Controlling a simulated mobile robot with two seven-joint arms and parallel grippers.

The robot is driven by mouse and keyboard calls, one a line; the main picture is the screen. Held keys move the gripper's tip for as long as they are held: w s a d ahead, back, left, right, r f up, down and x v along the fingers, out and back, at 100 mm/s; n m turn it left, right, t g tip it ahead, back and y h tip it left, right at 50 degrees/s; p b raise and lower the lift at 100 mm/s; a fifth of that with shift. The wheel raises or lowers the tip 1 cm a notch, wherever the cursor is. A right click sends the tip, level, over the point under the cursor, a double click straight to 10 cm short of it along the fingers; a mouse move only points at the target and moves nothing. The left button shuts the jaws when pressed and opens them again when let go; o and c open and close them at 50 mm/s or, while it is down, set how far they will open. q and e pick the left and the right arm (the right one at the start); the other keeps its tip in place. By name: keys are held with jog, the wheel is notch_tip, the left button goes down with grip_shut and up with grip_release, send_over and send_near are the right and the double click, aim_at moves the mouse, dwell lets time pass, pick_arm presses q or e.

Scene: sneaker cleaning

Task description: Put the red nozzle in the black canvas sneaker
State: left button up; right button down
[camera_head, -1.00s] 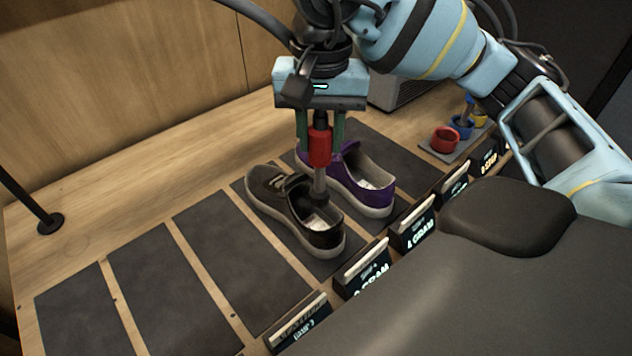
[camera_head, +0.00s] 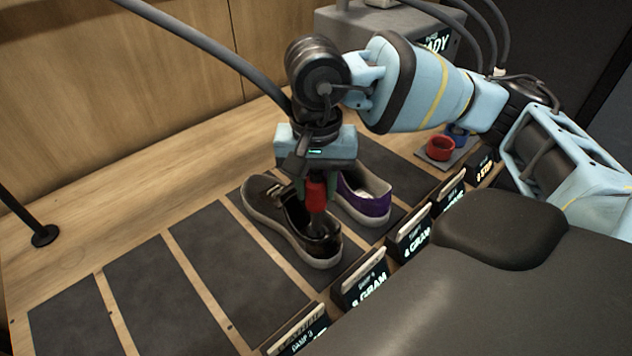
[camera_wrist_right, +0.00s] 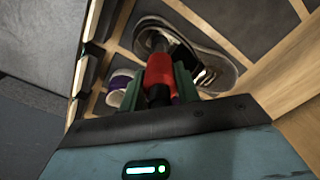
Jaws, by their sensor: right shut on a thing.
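The black canvas sneaker (camera_head: 284,231) stands on a dark mat in the middle of the head view, its opening toward the lower right. My right gripper (camera_head: 316,190) is above it, pointing down, shut on the red nozzle (camera_head: 317,194). The nozzle's dark lower end reaches down to the sneaker's opening; I cannot tell if it touches the inside. In the right wrist view the red nozzle (camera_wrist_right: 159,74) sits between the green fingers (camera_wrist_right: 168,90), with the black sneaker (camera_wrist_right: 205,62) beyond it. My left gripper is not in view.
A purple sneaker (camera_head: 364,201) stands close behind to the right. Labelled card stands (camera_head: 361,283) line the table's front edge. A red cup (camera_head: 440,147) sits on a small tray at the right. Empty dark mats (camera_head: 160,285) lie to the left.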

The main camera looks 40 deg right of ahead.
jog(key=shift+f, duration=0.15)
jog(key=c, duration=1)
grip_release()
